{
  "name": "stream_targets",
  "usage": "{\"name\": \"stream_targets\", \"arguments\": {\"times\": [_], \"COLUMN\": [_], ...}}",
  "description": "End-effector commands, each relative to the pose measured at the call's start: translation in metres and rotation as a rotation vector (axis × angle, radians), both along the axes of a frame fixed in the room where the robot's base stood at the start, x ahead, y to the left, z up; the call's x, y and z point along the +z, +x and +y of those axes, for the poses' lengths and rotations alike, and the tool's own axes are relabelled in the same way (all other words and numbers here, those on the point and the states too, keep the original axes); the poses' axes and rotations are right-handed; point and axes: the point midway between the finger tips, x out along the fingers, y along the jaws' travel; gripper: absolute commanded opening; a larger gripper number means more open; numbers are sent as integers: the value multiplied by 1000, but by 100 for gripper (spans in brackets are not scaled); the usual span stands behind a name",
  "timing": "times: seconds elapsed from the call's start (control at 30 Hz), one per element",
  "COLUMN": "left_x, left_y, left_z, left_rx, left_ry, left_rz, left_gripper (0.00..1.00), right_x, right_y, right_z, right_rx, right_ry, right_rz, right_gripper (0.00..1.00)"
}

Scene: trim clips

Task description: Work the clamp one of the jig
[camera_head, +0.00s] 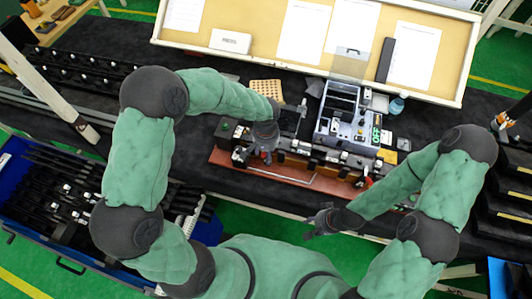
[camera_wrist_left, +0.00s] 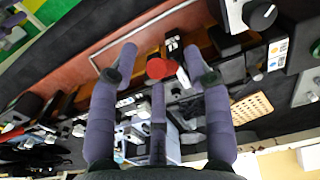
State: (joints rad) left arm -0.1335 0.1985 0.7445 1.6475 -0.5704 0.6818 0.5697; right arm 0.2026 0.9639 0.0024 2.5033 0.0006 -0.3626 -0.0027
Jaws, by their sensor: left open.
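The jig is a long dark rail with small fittings on a reddish-brown base (camera_head: 292,182), across the middle of the table in the head view. My left gripper (camera_head: 262,157) is over the left part of the jig, fingers pointing down. In the left wrist view, its fingers (camera_wrist_left: 161,60) are spread, with a round red knob (camera_wrist_left: 160,68) showing between them. I cannot tell whether they touch it, nor whether it belongs to clamp one. Another red piece (camera_head: 365,182) shows at the jig's right end. My right gripper (camera_head: 320,223) hangs in front of the table, away from the jig; its fingers are small and unclear.
A pinboard (camera_head: 268,46) with papers is at the back. A blue crate (camera_head: 20,205) of dark strips is at left.

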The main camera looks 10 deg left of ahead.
Motion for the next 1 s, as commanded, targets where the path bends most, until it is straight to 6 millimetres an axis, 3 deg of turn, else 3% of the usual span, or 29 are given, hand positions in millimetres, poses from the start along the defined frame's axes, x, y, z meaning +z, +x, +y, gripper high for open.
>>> {"name": "stream_targets", "arguments": {"times": [0.13, 0.43, 0.47, 0.63, 1.0], "left_x": [-10, -12, -12, -12, -14], "left_y": [0, 0, 0, 0, 3], "left_z": [0, 0, 0, 0, 2], "left_rx": [1, 0, 0, 0, 1], "left_ry": [0, -1, -1, 0, 0], "left_rz": [1, 0, 0, 0, -13], "left_gripper": [50, 50, 47, 0, 0], "right_x": [0, 0, 0, 0, -6], "right_y": [0, 0, 0, 0, 0], "right_z": [0, 0, 0, 0, 0], "right_rx": [0, 0, 0, 0, 0], "right_ry": [0, 0, 0, 0, 0], "right_rz": [0, 0, 0, 0, 0], "right_gripper": [40, 40, 40, 40, 40]}}
